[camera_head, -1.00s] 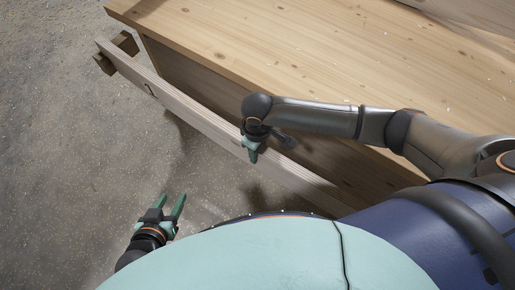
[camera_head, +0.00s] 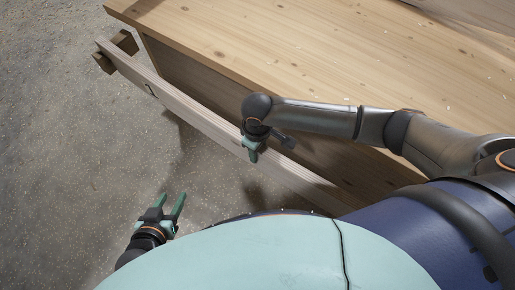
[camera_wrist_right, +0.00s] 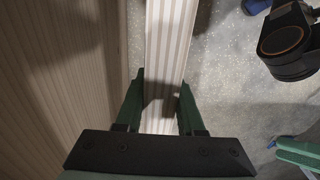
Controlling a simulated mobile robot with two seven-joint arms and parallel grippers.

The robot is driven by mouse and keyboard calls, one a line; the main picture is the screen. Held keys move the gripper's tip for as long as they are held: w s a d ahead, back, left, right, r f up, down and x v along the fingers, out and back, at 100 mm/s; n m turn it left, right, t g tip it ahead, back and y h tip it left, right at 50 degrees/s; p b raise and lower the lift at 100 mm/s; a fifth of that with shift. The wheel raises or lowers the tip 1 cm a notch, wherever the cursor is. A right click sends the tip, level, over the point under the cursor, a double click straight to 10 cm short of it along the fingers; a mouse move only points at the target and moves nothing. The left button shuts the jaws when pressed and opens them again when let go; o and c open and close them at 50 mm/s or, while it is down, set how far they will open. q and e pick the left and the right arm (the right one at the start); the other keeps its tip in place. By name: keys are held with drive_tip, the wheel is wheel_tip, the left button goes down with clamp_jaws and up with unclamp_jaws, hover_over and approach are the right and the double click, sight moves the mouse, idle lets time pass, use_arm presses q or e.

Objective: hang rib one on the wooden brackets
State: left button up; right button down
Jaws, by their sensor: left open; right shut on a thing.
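Rib one is a long pale wooden plank (camera_head: 185,108) running diagonally along the side of the wooden bench. Its far left end overlaps a dark wooden bracket (camera_head: 126,43); I cannot tell whether it rests on it. My right gripper (camera_head: 250,154) is shut on the rib around its middle. In the right wrist view the rib (camera_wrist_right: 167,50) passes between the green fingers (camera_wrist_right: 160,112). My left gripper (camera_head: 172,205) is open and empty, low above the floor, apart from the rib. The rib's near end is hidden behind my body, and no other bracket shows.
The wooden bench (camera_head: 300,50) with a broad plank top fills the upper right, its side panel close behind the rib. Another wooden piece (camera_head: 480,12) lies at the top right corner. The speckled grey floor (camera_head: 60,150) at the left is clear.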

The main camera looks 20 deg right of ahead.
drive_tip(key=shift+w+a+f, duration=0.1)
drive_tip(key=shift+f, duration=0.05)
drive_tip(key=c, duration=0.5)
unclamp_jaws()
drive_tip(key=shift+f, duration=0.1)
drive_tip(key=shift+o, duration=0.3)
drive_tip(key=shift+s+f, duration=0.15)
drive_tip(key=shift+s, duration=0.05)
wheel_tip(320, 180, up, 4)
drive_tip(key=shift+w+f+p, duration=0.1)
drive_tip(key=shift+p, duration=0.7)
wheel_tip(320, 180, up, 8)
drive_tip(key=p, duration=0.2)
drive_tip(key=shift+p, duration=0.3)
drive_tip(key=shift+r, duration=0.55)
use_arm(q)
drive_tip(key=r, duration=0.3)
drive_tip(key=shift+w+d+r, duration=0.15)
drive_tip(key=shift+d+r, duration=0.1)
drive_tip(key=shift+r, duration=0.05)
